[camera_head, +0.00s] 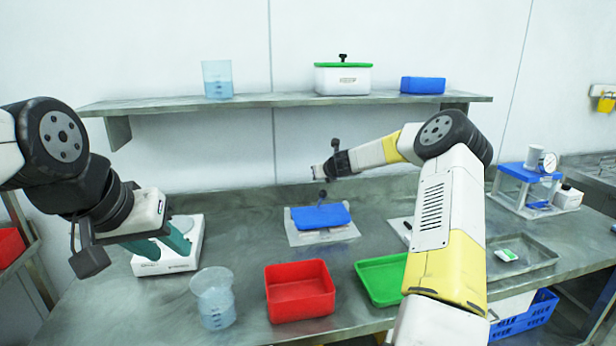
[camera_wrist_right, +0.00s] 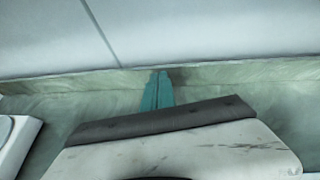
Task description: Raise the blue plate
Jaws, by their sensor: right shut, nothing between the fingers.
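A blue plate (camera_head: 320,216) lies flat on a grey base (camera_head: 292,234) in the middle of the bench, with a dark ball knob (camera_head: 323,194) rising at it. Another blue plate (camera_head: 528,172) is the top of a small press with a gauge at the right. My right forearm crosses above and behind the middle blue plate; its fingers are hidden in the head view. In the right wrist view my right gripper (camera_wrist_right: 158,90) shows teal fingertips together, empty, towards the wall. My left gripper (camera_head: 166,243) has its teal fingers apart, over a white scale (camera_head: 180,262).
A red tray (camera_head: 300,292), a green tray (camera_head: 380,278) and a clear beaker (camera_head: 214,298) stand along the bench front. A shelf (camera_head: 280,101) above holds a beaker, a green-lidded box and a blue box. A metal tray (camera_head: 525,262) lies at right.

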